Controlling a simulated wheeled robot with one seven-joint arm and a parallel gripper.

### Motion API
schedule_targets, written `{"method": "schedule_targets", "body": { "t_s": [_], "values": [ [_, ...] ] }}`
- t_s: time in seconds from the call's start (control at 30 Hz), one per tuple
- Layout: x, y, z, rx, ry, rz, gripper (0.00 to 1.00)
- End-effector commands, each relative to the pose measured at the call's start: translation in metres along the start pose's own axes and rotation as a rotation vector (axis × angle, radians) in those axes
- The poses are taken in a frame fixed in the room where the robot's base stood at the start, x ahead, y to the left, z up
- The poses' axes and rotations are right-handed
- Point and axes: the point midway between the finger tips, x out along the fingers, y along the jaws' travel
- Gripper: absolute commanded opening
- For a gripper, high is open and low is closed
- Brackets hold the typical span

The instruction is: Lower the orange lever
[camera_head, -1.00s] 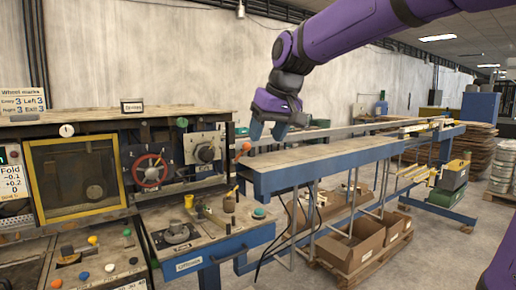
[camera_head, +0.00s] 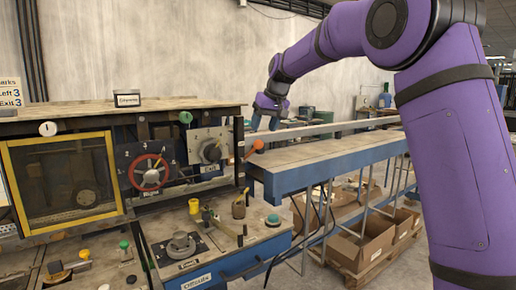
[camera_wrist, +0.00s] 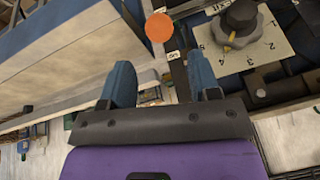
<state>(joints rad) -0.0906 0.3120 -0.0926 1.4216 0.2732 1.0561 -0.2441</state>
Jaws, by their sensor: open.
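The orange lever, with a round orange knob (camera_head: 258,144) on a short arm, sticks out at the right end of the machine panel, beside the dial plate (camera_head: 210,149). In the wrist view the knob (camera_wrist: 159,27) shows end-on as an orange disc, ahead of and between the fingertips. My gripper (camera_head: 264,123) is open and empty, with blue fingers pointing down. In the head view it appears just above the knob; a gap shows between them. The wrist view shows the two fingers (camera_wrist: 161,72) spread apart, with nothing between them.
A blue-edged conveyor table (camera_head: 320,168) runs to the right just beside the lever. A red handwheel (camera_head: 148,172) is left of the dial.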

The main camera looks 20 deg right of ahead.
Motion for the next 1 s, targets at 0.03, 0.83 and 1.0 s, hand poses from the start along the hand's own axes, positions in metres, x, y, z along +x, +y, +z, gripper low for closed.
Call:
{"method": "schedule_targets", "body": {
  "t_s": [0.03, 0.83, 1.0],
  "values": [
    [0.009, 0.0, 0.001, 0.0, -0.005, -0.001, 0.56],
    [0.091, 0.0, 0.001, 0.0, -0.001, 0.0, 0.56],
    [0.091, 0.0, 0.001, 0.0, -0.001, 0.0, 0.45]
  ]
}}
